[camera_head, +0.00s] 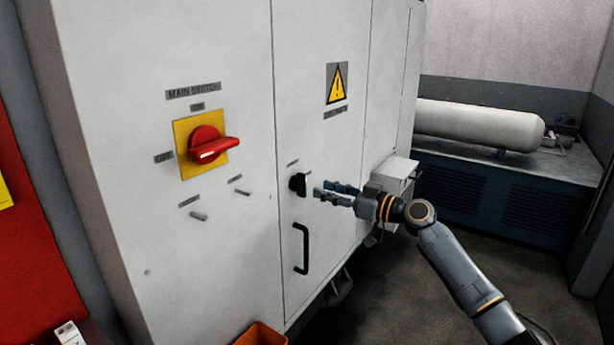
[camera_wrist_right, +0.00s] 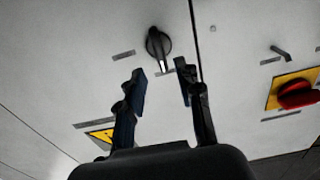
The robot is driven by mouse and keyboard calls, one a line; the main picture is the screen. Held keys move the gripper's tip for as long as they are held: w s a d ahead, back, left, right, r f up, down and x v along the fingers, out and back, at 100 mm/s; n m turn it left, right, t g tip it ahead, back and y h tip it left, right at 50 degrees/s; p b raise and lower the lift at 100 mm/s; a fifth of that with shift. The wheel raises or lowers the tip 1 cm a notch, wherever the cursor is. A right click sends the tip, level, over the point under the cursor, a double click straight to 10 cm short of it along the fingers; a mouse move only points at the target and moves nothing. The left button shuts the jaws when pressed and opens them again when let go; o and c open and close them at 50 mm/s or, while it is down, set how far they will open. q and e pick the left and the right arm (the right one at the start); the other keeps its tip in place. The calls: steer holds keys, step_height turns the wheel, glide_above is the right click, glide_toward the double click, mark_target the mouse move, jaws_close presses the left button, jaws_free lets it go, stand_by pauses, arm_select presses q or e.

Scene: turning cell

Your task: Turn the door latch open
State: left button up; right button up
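The door latch (camera_head: 297,184) is a small black knob on the white cabinet door, above a black bar handle (camera_head: 302,248). In the right wrist view the latch (camera_wrist_right: 158,44) shows a pale mark on its grip and lies ahead of the fingertips, roughly between them. My right gripper (camera_head: 322,190) is just right of the latch in the head view, apart from it. Its two fingers (camera_wrist_right: 160,80) are spread with nothing between them. My left gripper is in neither view.
A red main switch (camera_head: 208,147) on a yellow plate projects left of the door. Two small pegs (camera_head: 199,216) stick out below it. A grey box (camera_head: 394,176) juts from the cabinet behind my right gripper. An orange bin (camera_head: 262,335) stands at the bottom.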

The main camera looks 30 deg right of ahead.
mark_target(306, 185)
steer(key=p+x, duration=0.2)
steer(key=x, duration=0.3)
steer(key=shift+w+a+r, duration=0.1)
steer(key=shift+w+a, duration=0.05)
steer(key=shift+w, duration=0.2)
steer(key=shift+w+a, duration=0.15)
steer(key=shift+w, duration=0.2)
jaws_close()
